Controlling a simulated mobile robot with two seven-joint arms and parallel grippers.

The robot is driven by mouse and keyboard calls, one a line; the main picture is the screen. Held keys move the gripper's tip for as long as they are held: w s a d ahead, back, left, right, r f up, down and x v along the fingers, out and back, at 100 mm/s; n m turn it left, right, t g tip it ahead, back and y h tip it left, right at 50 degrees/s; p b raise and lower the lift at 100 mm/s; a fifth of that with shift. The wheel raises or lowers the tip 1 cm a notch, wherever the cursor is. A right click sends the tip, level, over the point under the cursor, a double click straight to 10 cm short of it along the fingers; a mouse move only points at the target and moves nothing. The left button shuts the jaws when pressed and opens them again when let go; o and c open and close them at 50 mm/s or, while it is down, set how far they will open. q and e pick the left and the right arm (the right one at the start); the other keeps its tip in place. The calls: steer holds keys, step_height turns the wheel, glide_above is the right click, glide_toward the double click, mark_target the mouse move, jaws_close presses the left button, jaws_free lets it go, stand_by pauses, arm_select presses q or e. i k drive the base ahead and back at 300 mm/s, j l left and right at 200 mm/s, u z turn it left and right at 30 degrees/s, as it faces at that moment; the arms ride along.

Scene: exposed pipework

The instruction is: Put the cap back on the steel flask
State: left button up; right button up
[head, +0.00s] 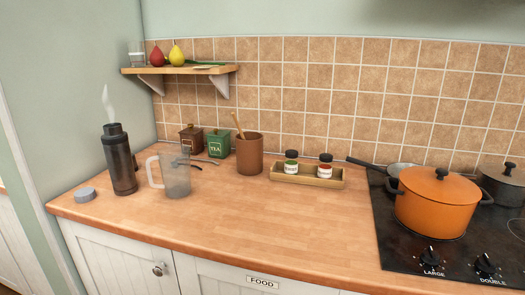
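The steel flask (120,162) stands upright and dark on the wooden counter at the left of the head view. Its top is uncapped and a wisp of steam rises above it. A small round grey cap (85,194) lies on the counter just left of the flask's base, near the counter's left end. It is apart from the flask. Neither of my grippers shows in the head view.
A clear jug (175,175) stands close to the flask's right. A brown utensil pot (249,154), green tea tin (219,144) and wooden jar tray (306,177) sit further back. An orange pot (437,204) is on the hob. The counter's front middle is clear.

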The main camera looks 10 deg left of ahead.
mark_target(115, 141)
steer(key=u, duration=1.3)
